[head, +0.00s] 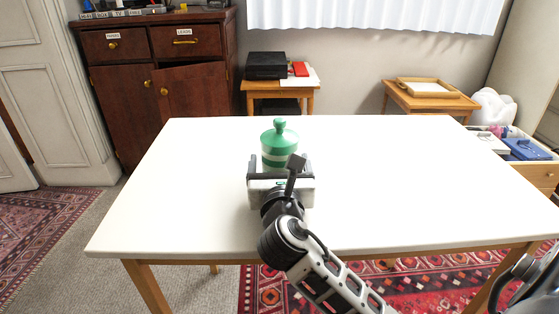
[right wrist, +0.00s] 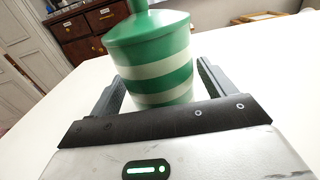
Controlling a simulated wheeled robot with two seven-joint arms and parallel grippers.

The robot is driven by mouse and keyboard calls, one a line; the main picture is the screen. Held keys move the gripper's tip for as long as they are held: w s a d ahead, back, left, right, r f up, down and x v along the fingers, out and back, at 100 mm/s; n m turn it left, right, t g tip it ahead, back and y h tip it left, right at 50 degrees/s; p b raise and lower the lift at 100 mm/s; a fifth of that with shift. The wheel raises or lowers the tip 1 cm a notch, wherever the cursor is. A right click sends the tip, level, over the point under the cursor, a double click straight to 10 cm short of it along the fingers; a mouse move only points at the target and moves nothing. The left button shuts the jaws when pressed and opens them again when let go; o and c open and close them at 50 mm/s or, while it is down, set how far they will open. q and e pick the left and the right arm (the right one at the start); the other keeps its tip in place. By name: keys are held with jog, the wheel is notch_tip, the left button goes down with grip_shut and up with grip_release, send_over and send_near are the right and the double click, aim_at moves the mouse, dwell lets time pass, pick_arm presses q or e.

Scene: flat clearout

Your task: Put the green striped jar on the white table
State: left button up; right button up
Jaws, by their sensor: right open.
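The green striped jar (head: 279,146) has white bands and a green lid with a knob. It stands upright on the white table (head: 400,180), left of the middle. My right gripper (head: 280,166) is at the jar, reaching in from the front. In the right wrist view the jar (right wrist: 152,60) is between the two open fingers of the gripper (right wrist: 155,85), with a gap visible at the right finger. The jar's base is partly hidden behind the gripper body.
The rest of the white tabletop is clear. Behind it stand a dark wooden cabinet (head: 155,45), a small side table (head: 262,87) with a black box, and another side table with a wooden tray (head: 455,91). An open drawer with items (head: 525,150) is at the right.

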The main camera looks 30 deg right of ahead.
jog(key=p+v, duration=0.1)
jog(key=v, duration=1)
jog(key=shift+w, duration=0.1)
